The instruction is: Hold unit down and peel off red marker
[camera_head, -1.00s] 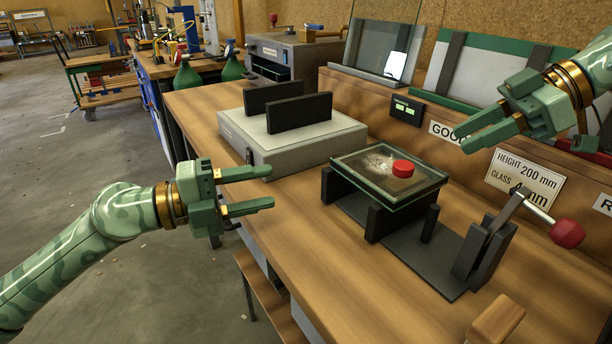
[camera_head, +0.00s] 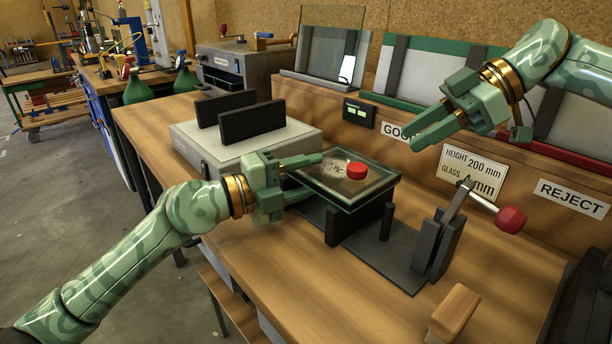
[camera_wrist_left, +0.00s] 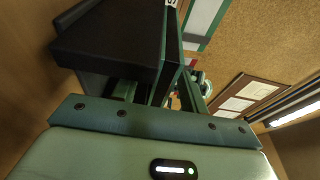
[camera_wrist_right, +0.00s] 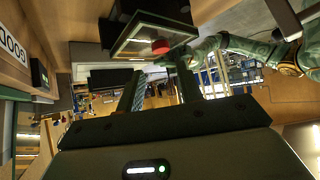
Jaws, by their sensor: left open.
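The glass unit (camera_head: 376,192), a framed pane, lies on dark supports of a black stand. The red marker (camera_head: 356,170), a short round piece, sits on the pane; it also shows in the right wrist view (camera_wrist_right: 160,46). My left gripper (camera_head: 317,174) is open at the unit's left edge, one finger above the edge level and one lower; I cannot tell whether it touches. In the left wrist view a dark block (camera_wrist_left: 105,45) fills the upper left and the marker is not clearly visible. My right gripper (camera_head: 414,136) is open and empty, raised behind and right of the unit.
A toggle clamp with a red knob (camera_head: 510,219) stands right of the unit. A grey box with two black plates (camera_head: 252,122) is behind-left. A wooden block (camera_head: 453,312) lies at the front. Signs line the raised back ledge, including a REJECT sign (camera_head: 571,197).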

